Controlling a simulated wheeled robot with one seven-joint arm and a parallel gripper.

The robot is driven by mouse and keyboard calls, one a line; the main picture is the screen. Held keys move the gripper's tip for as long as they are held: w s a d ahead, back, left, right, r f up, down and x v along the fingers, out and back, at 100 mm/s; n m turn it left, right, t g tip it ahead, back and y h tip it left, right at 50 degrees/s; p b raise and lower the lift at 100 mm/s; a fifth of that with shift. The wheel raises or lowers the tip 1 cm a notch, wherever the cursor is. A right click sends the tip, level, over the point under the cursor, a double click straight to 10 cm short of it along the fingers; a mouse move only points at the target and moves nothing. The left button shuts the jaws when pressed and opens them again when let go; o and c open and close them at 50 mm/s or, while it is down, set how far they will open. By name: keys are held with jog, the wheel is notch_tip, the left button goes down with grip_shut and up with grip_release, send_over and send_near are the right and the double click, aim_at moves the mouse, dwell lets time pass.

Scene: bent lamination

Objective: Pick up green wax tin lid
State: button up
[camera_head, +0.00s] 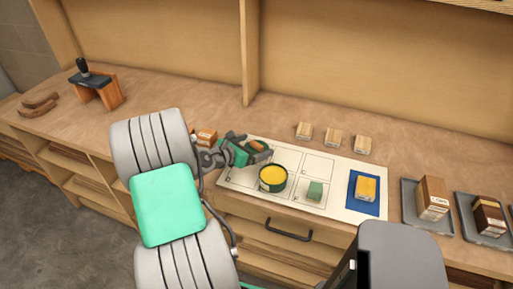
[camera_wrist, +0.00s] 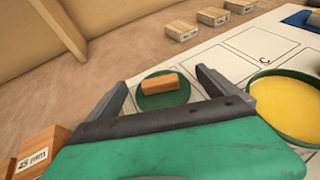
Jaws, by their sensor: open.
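The green wax tin lid (camera_wrist: 148,102) is a round green disc lying on the white board in the wrist view, with a small orange-brown block (camera_wrist: 161,84) on top. In the head view the lid (camera_head: 262,152) is partly hidden by my gripper. My gripper (camera_wrist: 163,80) is open and empty, its two fingers on either side of the lid in the picture. It also shows in the head view (camera_head: 252,145). I cannot tell whether the fingers touch the lid. The open green tin (camera_head: 272,186) with yellow wax stands to the right of the lid.
A block marked 45 mm (camera_wrist: 38,156) is close at the left. Several small wooden blocks (camera_head: 333,137) stand behind. Grey trays (camera_head: 412,215) hold blocks at the right.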

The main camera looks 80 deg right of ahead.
jog(key=shift+x, duration=0.95)
jog(key=shift+w+a, duration=0.1)
jog(key=c, duration=1.3)
